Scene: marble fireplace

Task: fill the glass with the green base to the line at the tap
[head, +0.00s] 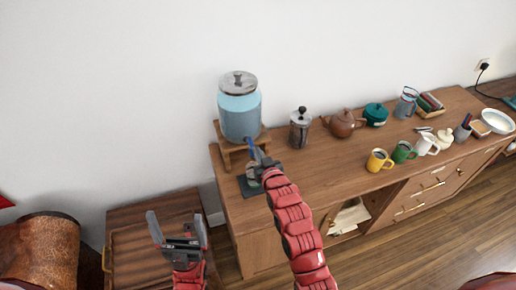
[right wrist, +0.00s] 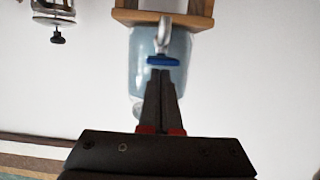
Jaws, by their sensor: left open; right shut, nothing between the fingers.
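The drink dispenser (head: 240,112), a glass jar of pale blue liquid with a silver lid, stands on a wooden stand (head: 229,152) at the left end of the sideboard. Its tap has a blue handle (right wrist: 163,61), also visible in the head view (head: 250,143). My right gripper (head: 257,158) is shut and empty, its fingertips at the blue handle; I cannot tell whether they touch it. My left gripper (head: 178,228) is open and empty, left of the sideboard.
On the sideboard (head: 297,190) stand a French press (head: 300,128), a brown teapot (head: 342,123), a teal pot (head: 375,114), a glass jug (head: 405,104), a yellow mug (head: 379,160) and a green mug (head: 403,152). A lower wooden cabinet (head: 150,235) stands at left.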

